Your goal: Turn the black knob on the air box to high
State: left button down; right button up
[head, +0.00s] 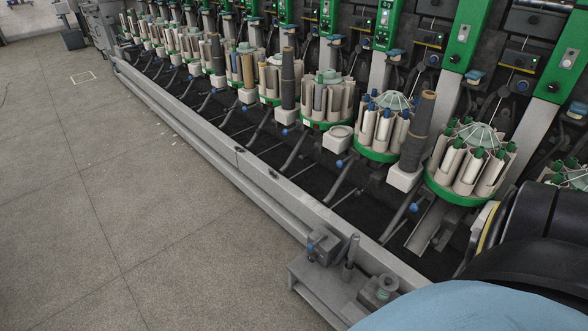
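No gripper of mine shows in the head view. I cannot make out a black knob or a clearly marked air box. A small grey box (322,246) with a small blue part on its side sits on a grey bracket at the near end of the machine's front rail; I cannot tell whether it is the air box. A large black rounded part and a pale blue rounded surface fill the lower right corner and hide what lies behind them.
The winder's green-based bobbin magazines (461,190) stand in a long row running to the upper left. Dark yarn packages stand between some of them. A grey front rail (240,165) borders the machine. The concrete floor (100,220) on the left is largely clear.

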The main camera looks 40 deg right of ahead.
aim_at(311, 257)
jog(key=i, duration=3.6)
jog(key=z, duration=3.55)
